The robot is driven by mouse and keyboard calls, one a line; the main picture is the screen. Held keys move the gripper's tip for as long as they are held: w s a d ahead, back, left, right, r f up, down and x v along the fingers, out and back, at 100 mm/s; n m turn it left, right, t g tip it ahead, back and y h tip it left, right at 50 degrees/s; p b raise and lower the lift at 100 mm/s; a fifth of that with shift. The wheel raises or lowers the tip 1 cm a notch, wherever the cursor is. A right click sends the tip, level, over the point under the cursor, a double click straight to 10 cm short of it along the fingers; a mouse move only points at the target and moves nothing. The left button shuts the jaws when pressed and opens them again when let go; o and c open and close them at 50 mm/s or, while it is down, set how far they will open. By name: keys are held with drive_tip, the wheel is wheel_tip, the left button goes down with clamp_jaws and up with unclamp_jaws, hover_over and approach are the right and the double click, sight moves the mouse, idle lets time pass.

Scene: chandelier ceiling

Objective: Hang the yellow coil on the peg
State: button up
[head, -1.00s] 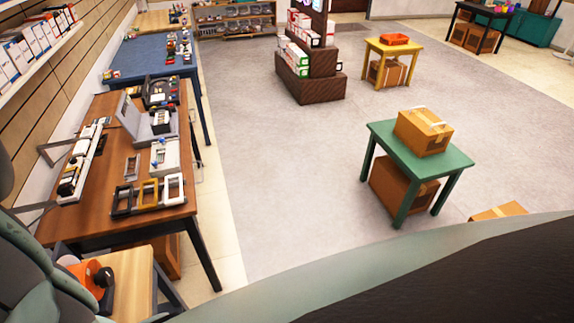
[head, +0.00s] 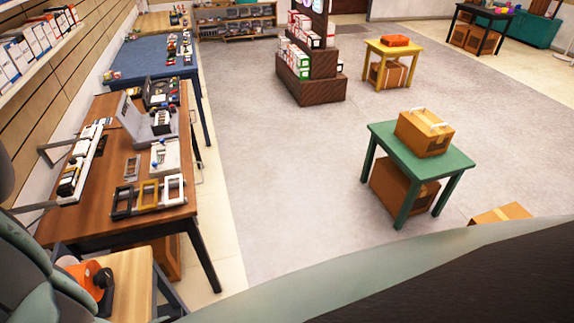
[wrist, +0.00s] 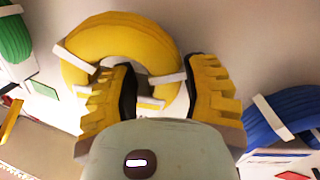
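In the wrist view, the yellow coil (wrist: 103,37) is a thick ring with white ties, in front of a pale surface. My gripper (wrist: 160,72) is at its lower right part. The left finger reaches toward the ring's hole and the right finger is by its outer edge, so part of the ring lies between them. The fingers are spread, with a pale gap showing beside the left one. I cannot make out a peg in either view. My gripper and the yellow coil are not visible in the head view.
In the wrist view, a green coil (wrist: 14,38) is at upper left and a blue coil (wrist: 285,112) at right. In the head view, a brown table (head: 105,200) with tools runs along the left wall. A green table (head: 440,168) bears a carton (head: 424,133). Grey floor between is clear.

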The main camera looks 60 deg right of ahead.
drive_tip(key=shift+o, duration=0.8)
drive_tip(key=shift+f, duration=0.1)
drive_tip(key=v, duration=1.2)
